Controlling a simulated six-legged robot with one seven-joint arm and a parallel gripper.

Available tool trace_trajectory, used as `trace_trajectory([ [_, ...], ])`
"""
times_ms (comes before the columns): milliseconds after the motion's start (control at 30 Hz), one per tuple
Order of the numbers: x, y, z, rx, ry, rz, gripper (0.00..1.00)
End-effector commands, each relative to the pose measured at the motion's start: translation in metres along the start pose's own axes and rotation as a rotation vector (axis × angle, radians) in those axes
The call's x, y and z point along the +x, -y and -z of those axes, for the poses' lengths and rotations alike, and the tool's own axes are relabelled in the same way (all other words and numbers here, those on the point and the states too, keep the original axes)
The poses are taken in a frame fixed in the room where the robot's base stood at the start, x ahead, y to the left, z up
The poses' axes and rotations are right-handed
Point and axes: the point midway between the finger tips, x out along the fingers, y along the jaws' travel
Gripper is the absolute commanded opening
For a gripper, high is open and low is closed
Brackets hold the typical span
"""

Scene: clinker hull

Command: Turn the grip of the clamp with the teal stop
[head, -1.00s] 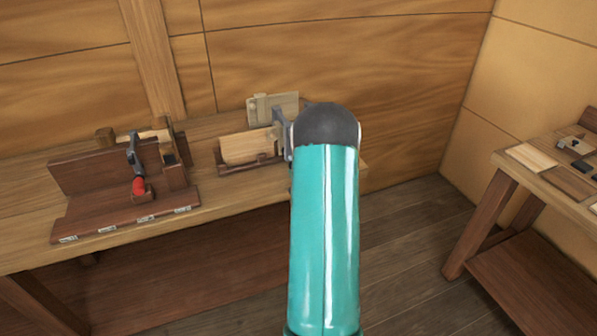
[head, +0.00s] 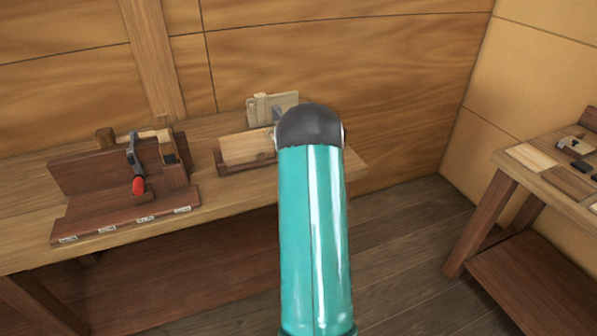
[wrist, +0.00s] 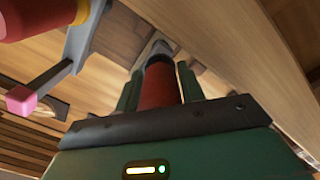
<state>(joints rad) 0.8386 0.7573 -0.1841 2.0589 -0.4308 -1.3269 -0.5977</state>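A dark red cylindrical grip (wrist: 160,88) stands between the two dark green fingers of my gripper (wrist: 162,85) in the wrist view. The fingers lie close along both sides of it. Whether they press on it, I cannot tell. A grey end shows above this grip. No teal stop shows in any view. Another clamp (wrist: 88,40) at upper left has a red grip, a yellow band and a pink stop (wrist: 21,100). In the head view my teal arm hides my gripper. A clamp with a red grip (head: 138,186) stands on the left wooden fixture.
The left fixture (head: 100,200) and a second wooden holder (head: 246,148) stand on the long bench (head: 225,196). Another table (head: 545,180) with flat pieces is at right. Floor between them is clear.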

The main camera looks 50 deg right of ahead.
Motion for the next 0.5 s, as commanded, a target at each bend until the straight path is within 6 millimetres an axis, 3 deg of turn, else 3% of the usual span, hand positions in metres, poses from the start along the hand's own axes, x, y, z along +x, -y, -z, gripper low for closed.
trace_trajectory([
  [67, 0.0, 0.0, 0.001, 0.0, -0.001, 0.0, 0.55],
  [367, -0.001, 0.0, -0.001, 0.001, 0.002, 0.001, 0.56],
  [500, -0.011, 0.0, -0.001, 0.001, 0.003, 0.002, 0.56],
])
